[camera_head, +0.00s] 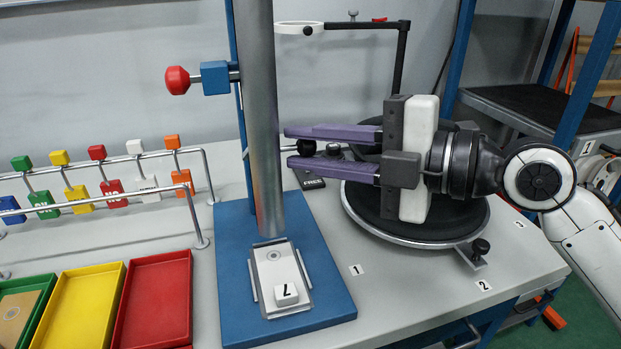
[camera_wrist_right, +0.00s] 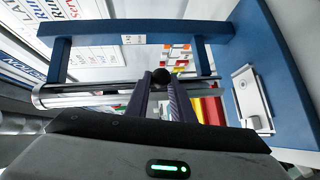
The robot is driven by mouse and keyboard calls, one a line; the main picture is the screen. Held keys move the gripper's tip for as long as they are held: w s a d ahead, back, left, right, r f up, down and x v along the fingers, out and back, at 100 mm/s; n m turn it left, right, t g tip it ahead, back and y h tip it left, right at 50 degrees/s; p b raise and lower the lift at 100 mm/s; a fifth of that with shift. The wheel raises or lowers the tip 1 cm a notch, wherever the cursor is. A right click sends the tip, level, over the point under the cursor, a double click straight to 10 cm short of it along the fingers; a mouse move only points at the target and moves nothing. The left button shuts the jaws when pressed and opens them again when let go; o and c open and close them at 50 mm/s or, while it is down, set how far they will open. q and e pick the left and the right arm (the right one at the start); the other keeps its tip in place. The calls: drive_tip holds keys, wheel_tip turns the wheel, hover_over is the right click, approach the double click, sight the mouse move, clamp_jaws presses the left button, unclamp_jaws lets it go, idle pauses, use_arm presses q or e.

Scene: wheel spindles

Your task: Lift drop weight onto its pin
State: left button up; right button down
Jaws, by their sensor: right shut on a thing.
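A drop tower with an upright grey tube (camera_head: 267,110) stands on a blue base (camera_head: 235,285). A black round knob (camera_head: 307,147), seemingly the drop weight's handle, sits beside the tube, partly hidden. My right gripper (camera_head: 291,147) is shut on the knob, with purple fingers above and below it. In the right wrist view the knob (camera_wrist_right: 161,76) lies between the fingertips (camera_wrist_right: 160,82). A red ball on a blue block (camera_head: 213,78), perhaps the pin, sticks out left of the tube, higher than the gripper. The weight's body cannot be made out. My left gripper is out of view.
A plate with a small block marked 7 (camera_head: 287,297) lies on the base. A black round turntable (camera_head: 440,222) is below my right arm. Coloured tags hang on a rail (camera_head: 100,190) at left, above red (camera_head: 157,320) and yellow (camera_head: 88,310) trays. A ring magnifier (camera_head: 299,28) stands behind.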

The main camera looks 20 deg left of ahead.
use_arm(q)
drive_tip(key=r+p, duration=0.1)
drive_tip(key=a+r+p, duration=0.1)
drive_tip(key=p, duration=0.1)
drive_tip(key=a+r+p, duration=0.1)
drive_tip(key=p, duration=0.1)
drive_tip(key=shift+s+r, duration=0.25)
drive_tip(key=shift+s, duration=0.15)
use_arm(e)
wheel_tip(320, 180, up, 13)
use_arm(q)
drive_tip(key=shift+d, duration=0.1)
use_arm(e)
drive_tip(key=shift+r, duration=0.1)
drive_tip(key=c, duration=1.6)
unclamp_jaws()
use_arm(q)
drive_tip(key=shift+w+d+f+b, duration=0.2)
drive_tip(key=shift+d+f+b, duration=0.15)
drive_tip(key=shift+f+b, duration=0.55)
use_arm(e)
drive_tip(key=v, duration=1)
drive_tip(key=shift+d+f, duration=0.15)
drive_tip(key=shift+f, duration=0.1)
